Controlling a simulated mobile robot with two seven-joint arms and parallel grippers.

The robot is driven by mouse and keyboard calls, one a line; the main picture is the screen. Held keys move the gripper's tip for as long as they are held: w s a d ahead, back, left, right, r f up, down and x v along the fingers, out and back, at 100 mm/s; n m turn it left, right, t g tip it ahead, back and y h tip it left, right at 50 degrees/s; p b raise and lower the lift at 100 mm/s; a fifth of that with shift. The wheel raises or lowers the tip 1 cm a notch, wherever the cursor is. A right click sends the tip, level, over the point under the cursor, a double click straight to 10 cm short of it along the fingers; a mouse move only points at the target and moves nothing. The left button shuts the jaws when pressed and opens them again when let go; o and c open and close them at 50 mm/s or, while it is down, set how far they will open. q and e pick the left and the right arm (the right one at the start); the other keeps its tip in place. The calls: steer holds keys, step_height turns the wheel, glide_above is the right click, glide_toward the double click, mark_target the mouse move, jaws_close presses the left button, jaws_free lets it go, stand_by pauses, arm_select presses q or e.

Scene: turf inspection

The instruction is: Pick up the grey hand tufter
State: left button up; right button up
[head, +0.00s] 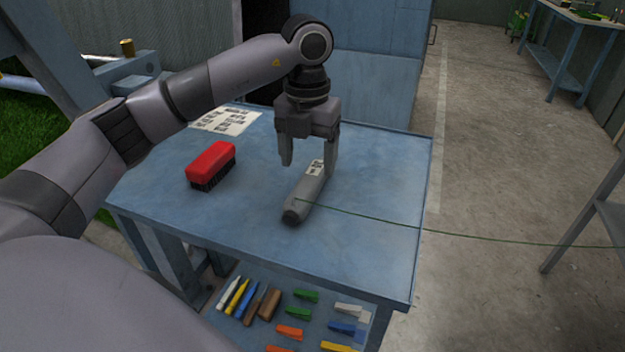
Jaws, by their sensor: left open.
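The grey hand tufter (306,193) lies on the blue table, a grey cylinder with a dark near end and a white label near its far end. A thin green strand runs from it off to the right. My left gripper (309,165) points down over the tufter's far end. Its two fingers are open, one to the left of the tufter and one at its right far side. I cannot tell whether either finger touches it. My right gripper is not in view.
A red brush (211,163) with dark bristles lies left of the tufter. A printed sheet (226,121) lies at the table's back left. The blue table (375,240) is clear on its right. A lower shelf holds several coloured tools and clips.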

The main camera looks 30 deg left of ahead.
mark_target(310, 177)
arm_select(q)
step_height(310, 177, down, 5)
steer(key=shift+w+f, duration=0.1)
steer(key=shift+f, duration=0.1)
steer(key=shift+c, duration=0.3)
steer(key=c, duration=1)
steer(key=shift+w+r, duration=0.1)
steer(key=shift+c, duration=0.9)
